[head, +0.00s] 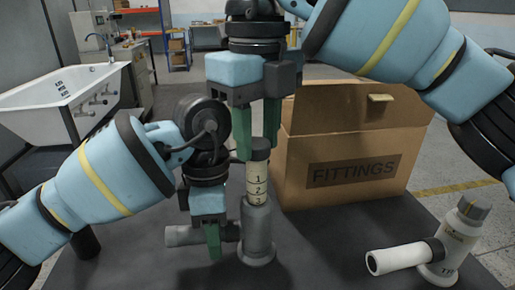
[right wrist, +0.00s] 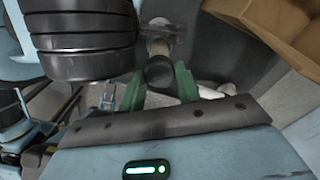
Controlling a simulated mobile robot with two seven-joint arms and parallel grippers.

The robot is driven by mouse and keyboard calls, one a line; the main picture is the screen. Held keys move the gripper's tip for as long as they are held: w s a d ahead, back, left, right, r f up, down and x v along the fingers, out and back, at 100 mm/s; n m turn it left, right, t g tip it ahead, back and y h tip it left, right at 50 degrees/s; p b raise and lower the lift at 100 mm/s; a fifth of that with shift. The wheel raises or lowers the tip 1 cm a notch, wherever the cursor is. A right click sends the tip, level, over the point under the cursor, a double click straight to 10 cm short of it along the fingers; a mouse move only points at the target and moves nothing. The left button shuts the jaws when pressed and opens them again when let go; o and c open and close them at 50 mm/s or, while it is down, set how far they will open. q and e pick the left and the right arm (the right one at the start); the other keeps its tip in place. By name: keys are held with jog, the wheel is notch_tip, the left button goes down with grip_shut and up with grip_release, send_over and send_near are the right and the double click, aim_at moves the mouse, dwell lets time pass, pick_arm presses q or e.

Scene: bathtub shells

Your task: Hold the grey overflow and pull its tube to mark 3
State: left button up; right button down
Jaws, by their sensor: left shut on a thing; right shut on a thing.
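The grey overflow (head: 258,232) stands upright on the dark table, its side pipe (head: 180,236) pointing left. A cream tube (head: 257,184) with a dark cap (head: 260,155) rises from its top. Marks 1, 2 and 3 show on the tube, with 3 lowest, right at the grey collar's rim. My right gripper (head: 257,150) comes from above and is shut on the tube's dark cap, which also shows between its green fingers in the right wrist view (right wrist: 159,72). My left gripper (head: 213,245) is shut on the overflow's side pipe; one finger is mostly hidden.
An open cardboard FITTINGS box (head: 345,185) stands close behind and right of the overflow. A white overflow (head: 445,255) with a grey cap stands at the front right. A white bathtub (head: 60,100) is at the far left. The table front between the two overflows is clear.

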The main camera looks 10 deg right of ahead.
aim_at(257, 179)
jog(key=c, duration=1)
grip_release()
jog(key=shift+o, duration=0.2)
notch_tip(257, 179, up, 12)
pick_arm(q)
jog(key=o, duration=1.1)
jog(key=shift+o, duration=0.2)
jog(key=shift+r, duration=0.1)
notch_tip(257, 179, up, 12)
jog(key=w, duration=0.2)
jog(key=shift+w+f, duration=0.15)
jog(key=shift+f, duration=0.05)
